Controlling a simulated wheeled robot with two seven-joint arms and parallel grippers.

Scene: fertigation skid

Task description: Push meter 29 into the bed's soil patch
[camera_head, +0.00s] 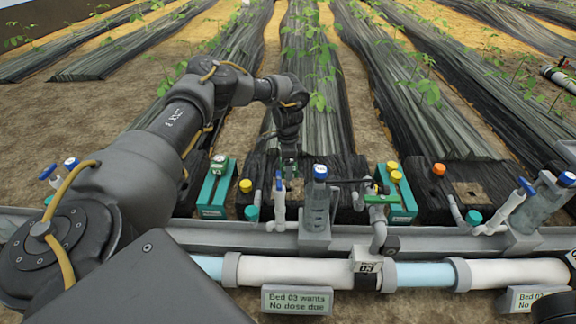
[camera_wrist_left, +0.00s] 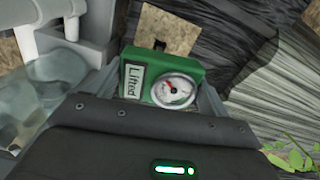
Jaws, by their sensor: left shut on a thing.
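My left gripper (camera_head: 289,150) hangs over the dark bed mulch behind the pipe rail and is shut on a small green meter (camera_wrist_left: 143,83). The meter has a round white dial (camera_wrist_left: 175,90) with a red mark and a label reading "Lifted"; no number 29 is legible. In the left wrist view it sits between the jaws. A tan soil patch (camera_wrist_left: 170,22) with a small dark hole shows just beyond the meter. The meter's lower end is hidden, so I cannot tell whether it touches soil. My right gripper is not in view.
A clear bottle (camera_head: 317,205) with a blue cap and a white valve (camera_head: 279,205) stand at the rail near my gripper. Teal holders (camera_head: 214,195) and (camera_head: 403,205) flank them. A "Bed 03 wants / No dose due" sign (camera_head: 297,300) is in front.

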